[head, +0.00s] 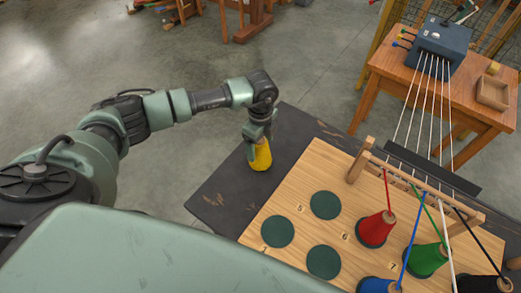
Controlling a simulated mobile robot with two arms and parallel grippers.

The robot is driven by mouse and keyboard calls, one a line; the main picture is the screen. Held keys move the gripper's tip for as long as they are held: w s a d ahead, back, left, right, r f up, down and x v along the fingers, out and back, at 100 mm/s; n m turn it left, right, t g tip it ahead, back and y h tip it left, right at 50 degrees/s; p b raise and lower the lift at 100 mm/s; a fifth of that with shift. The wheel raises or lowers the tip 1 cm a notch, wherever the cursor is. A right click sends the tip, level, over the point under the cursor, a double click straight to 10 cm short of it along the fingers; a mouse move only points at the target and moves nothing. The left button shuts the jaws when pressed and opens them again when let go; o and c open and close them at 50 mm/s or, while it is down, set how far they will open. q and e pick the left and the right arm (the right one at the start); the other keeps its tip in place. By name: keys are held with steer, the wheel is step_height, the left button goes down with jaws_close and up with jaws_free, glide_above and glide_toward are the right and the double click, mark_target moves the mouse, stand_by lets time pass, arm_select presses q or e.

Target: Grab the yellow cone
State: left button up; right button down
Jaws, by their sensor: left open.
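The yellow cone (261,157) stands on the dark tabletop (222,193) near its left corner, beside the wooden board. My left gripper (257,137) points down over the cone's top from above. Its fingers reach down at the cone's upper part and hide the tip. The gripper is open; whether the fingers touch the cone cannot be told. My right gripper does not show.
The wooden board (285,184) has several green discs (325,205). A red cone (375,228), a green cone (426,260), a blue cone (378,285) and a black cone (484,284) stand on it, with threads rising. A wooden rack (415,184) stands behind them.

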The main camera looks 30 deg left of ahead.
arm_select(q)
steer(key=shift+f, duration=0.3)
steer(key=c, duration=1.7)
steer(key=shift+o, duration=0.2)
steer(key=shift+r, duration=0.1)
